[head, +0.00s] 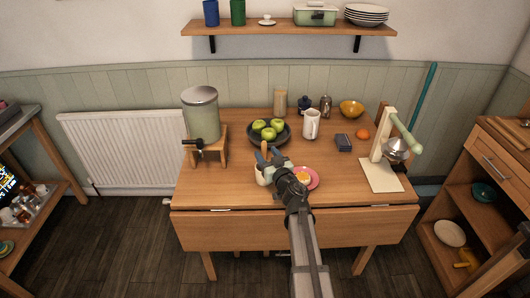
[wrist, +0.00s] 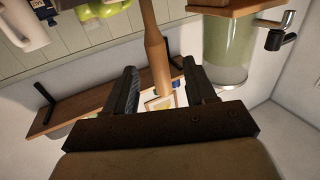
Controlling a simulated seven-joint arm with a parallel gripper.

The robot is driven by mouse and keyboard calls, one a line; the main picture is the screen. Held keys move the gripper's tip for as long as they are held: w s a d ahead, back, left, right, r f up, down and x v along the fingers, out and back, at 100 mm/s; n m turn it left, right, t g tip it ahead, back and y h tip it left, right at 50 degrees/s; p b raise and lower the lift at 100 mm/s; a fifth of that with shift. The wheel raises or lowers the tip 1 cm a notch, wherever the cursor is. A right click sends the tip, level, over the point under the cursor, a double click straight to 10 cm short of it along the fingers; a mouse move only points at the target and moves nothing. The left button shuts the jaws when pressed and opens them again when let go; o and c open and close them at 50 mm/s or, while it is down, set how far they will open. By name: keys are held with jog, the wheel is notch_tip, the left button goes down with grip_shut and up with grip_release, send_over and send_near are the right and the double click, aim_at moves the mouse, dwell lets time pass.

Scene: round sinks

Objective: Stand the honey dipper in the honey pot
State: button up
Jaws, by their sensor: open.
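The honey dipper's wooden handle (wrist: 157,58) runs between the two fingers of my gripper (wrist: 160,88) in the wrist view. Its tip also shows above the fingers in the head view (head: 264,146). My gripper (head: 267,156) is open, with a gap showing beside the handle. The dipper looks roughly upright. A cream pot (head: 261,176), likely the honey pot, is directly below my gripper near the table's front, partly covered by it. The dipper's lower end is hidden, so I cannot tell how deep it sits in the pot.
A pink plate (head: 313,178) with food lies right of my gripper. A dark bowl of green apples (head: 268,129) stands close behind. A drink dispenser (head: 200,110) is at left, a white jug (head: 311,124) behind right, and a cream press (head: 385,150) farther right.

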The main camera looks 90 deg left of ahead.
jog(key=v, duration=1.1)
dwell(0.6)
